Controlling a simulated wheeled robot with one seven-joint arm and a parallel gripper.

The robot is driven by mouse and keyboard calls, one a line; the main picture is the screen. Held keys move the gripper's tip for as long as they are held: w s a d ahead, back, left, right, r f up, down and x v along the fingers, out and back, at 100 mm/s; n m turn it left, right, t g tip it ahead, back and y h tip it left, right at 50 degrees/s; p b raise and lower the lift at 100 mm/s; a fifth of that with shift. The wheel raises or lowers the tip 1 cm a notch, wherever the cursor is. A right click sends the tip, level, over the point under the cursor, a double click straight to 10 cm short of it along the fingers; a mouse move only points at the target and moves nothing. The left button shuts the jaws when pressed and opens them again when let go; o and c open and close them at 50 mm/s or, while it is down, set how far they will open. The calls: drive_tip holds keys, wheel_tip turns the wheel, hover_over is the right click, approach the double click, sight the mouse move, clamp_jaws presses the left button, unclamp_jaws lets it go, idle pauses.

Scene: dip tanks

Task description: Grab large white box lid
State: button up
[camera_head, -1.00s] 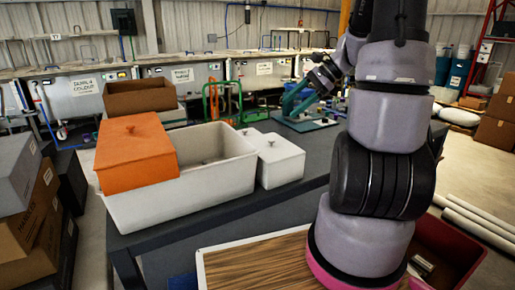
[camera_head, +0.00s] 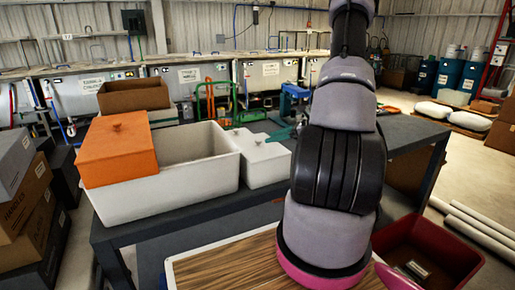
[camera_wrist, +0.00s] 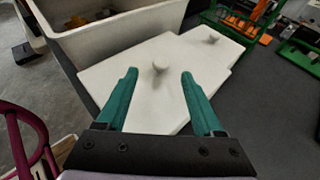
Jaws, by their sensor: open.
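A white lid with a small round knob covers a white box (camera_head: 262,168) just right of a large white open tub (camera_head: 215,178). In the wrist view the white lid (camera_wrist: 150,98) lies below my gripper (camera_wrist: 158,74). The teal fingers are open and empty, and the knob (camera_wrist: 160,68) appears between their tips. I cannot tell the height gap. A second white lid (camera_wrist: 222,50) with a knob lies just beyond. In the head view my arm hides most of the gripper. An orange lid (camera_head: 117,145) with a knob sits over the tub's left part.
The tub's wall (camera_wrist: 90,50) rises close on the left in the wrist view. A green frame (camera_wrist: 240,20) stands beyond the lids. The dark table (camera_head: 400,135) has free room to the right. A brown box (camera_head: 133,95) stands behind the tub.

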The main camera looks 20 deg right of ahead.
sight(260, 140)
drive_tip(key=x, duration=0.5)
drive_tip(key=shift+w+a+f, duration=0.1)
drive_tip(key=shift+w+f, duration=0.05)
drive_tip(key=shift+w, duration=0.15)
clamp_jaws()
